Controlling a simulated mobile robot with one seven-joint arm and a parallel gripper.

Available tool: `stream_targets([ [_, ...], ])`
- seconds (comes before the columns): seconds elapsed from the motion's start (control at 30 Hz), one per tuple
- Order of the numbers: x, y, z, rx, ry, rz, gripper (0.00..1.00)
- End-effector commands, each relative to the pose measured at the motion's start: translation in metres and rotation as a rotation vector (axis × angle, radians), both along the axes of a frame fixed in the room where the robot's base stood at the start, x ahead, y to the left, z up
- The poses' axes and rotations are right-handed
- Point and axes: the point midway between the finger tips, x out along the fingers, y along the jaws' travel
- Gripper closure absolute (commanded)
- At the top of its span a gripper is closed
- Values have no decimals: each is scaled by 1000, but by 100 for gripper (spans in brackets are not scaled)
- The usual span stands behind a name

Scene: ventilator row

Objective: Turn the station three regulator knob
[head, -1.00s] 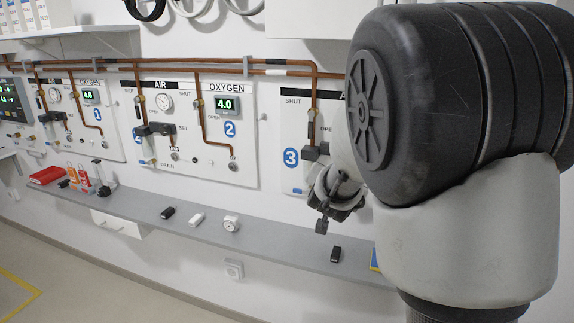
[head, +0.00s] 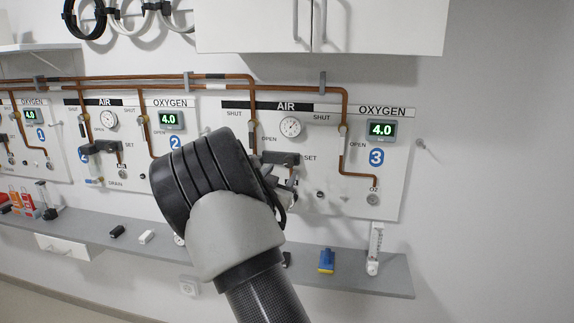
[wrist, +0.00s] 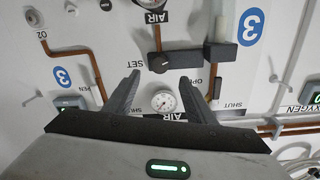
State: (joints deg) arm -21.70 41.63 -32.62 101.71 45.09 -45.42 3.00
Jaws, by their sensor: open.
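The station three panel (head: 330,195) carries a blue "3" label, and its dark regulator (head: 280,157) sits under the AIR gauge, beside the word SET. In the wrist view, which looks upside down, the regulator knob (wrist: 158,62) is a dark round knob at the end of the dark regulator body (wrist: 185,58). My gripper (wrist: 160,78) is open and empty. Its fingers reach toward the panel on either side of the white gauge (wrist: 163,101), with the knob just beyond the tips. In the head view my gripper (head: 280,183) is near the regulator, and my arm hides part of the panel's left side.
A grey shelf (head: 345,276) runs below the panels, holding a blue-and-yellow item (head: 326,260) and a clear flowmeter (head: 374,250). Copper pipes (head: 250,110) cross the panel. A white cupboard (head: 380,25) hangs above.

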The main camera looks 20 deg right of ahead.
Motion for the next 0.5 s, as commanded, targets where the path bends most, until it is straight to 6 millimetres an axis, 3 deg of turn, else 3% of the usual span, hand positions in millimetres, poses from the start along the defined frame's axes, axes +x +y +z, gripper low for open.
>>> stream_targets([
  [0.2,37,-29,1,-2,-1,-2,50],
  [0.5,64,-49,0,0,0,-1,50],
])
